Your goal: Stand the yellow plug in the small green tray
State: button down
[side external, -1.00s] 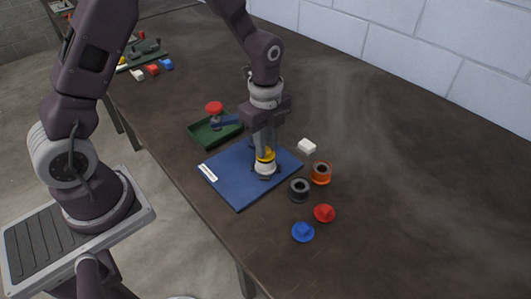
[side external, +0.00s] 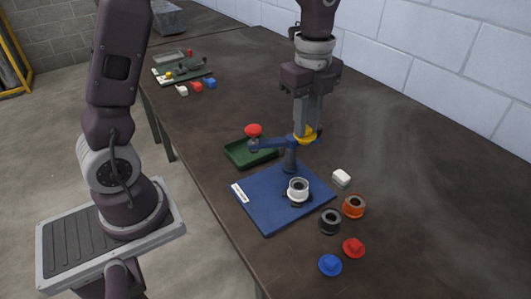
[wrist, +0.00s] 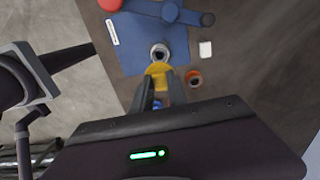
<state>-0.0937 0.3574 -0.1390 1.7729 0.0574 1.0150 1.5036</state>
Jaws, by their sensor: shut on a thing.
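The yellow plug (side external: 306,137) is held between the fingers of my gripper (side external: 307,130), above the blue plate. In the wrist view the plug (wrist: 158,70) shows between the fingertips (wrist: 160,80). The small green tray (side external: 238,155) lies left of my gripper, behind the blue plate (side external: 262,212). Its inside looks partly covered by the blue arm with a red knob. A white ring (side external: 298,189) sits on the plate with its dark hole open; it also shows in the wrist view (wrist: 160,52).
The blue swing arm (side external: 272,143) with its red knob (side external: 253,130) stands on a post between my gripper and the tray. A white block (side external: 341,177), orange ring (side external: 354,206), black ring (side external: 330,221), red cap (side external: 354,248) and blue cap (side external: 330,264) lie to the right and front.

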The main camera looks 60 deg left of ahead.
jog(key=s+a, duration=0.1)
jog(key=a, duration=2.1)
notch_tip(320, 180, down, 19)
jog(key=shift+r, duration=0.15)
jog(key=c, duration=1.3)
grip_release()
